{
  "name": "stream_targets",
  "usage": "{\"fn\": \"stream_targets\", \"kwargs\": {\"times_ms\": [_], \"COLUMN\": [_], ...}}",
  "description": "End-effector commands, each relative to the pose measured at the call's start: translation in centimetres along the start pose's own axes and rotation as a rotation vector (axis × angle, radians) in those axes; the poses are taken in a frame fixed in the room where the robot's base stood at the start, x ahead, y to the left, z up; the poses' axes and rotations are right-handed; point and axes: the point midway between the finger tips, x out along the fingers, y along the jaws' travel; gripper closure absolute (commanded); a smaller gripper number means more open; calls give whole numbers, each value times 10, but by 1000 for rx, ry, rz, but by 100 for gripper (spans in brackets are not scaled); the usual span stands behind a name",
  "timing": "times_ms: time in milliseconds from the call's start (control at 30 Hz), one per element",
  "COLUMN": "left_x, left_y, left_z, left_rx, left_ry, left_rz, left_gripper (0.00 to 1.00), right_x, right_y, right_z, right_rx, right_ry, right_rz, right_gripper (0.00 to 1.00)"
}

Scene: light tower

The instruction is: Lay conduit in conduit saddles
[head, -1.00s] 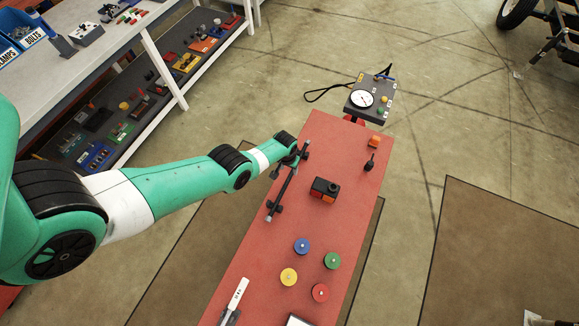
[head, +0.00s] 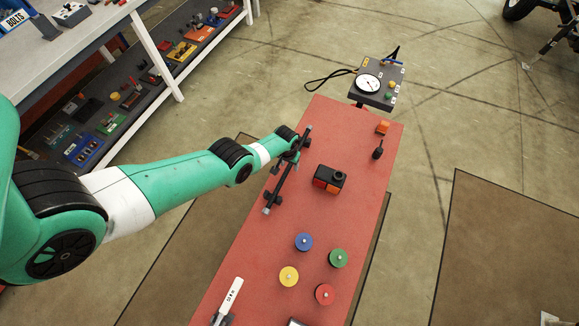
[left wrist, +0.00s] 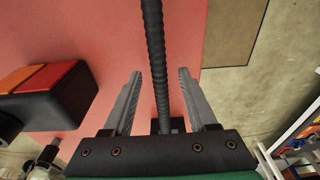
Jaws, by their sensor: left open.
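A thin dark conduit (head: 285,175) with a grey piece at each end lies slantwise along the left edge of the red bench (head: 235,250). Small dark holders, likely the saddles, show along it (head: 277,199). I cannot tell whether the conduit is seated in them. My left gripper (head: 293,153) is at the conduit's far half. In the left wrist view, its two grey fingers (left wrist: 159,95) are open, one on each side of the ribbed conduit (left wrist: 152,45), with gaps between. My right gripper is not in view.
A black box with red and orange faces (head: 329,179) stands right of the conduit. Blue (head: 304,241), green (head: 339,258), yellow (head: 289,276) and red (head: 325,294) discs are nearer. A gauge box (head: 378,83) stands beyond the far end.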

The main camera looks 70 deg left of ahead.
Motion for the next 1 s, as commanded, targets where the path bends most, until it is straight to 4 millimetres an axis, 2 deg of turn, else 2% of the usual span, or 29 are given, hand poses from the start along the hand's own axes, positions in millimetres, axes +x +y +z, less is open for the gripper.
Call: {"fn": "stream_targets", "kwargs": {"times_ms": [100, 433, 867, 1000], "left_x": [-2, -2, -2, -8], "left_y": [0, 0, 0, 0], "left_z": [0, 0, 0, -1], "left_rx": [0, 0, 0, 0], "left_ry": [0, 0, 1, 1], "left_rz": [0, 0, 0, 0], "left_gripper": [42, 100, 100, 100], "right_x": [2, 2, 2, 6], "right_y": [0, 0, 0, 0], "right_z": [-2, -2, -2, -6], "right_rx": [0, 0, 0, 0], "right_ry": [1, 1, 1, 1], "right_rz": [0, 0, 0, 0], "right_gripper": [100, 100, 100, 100]}}
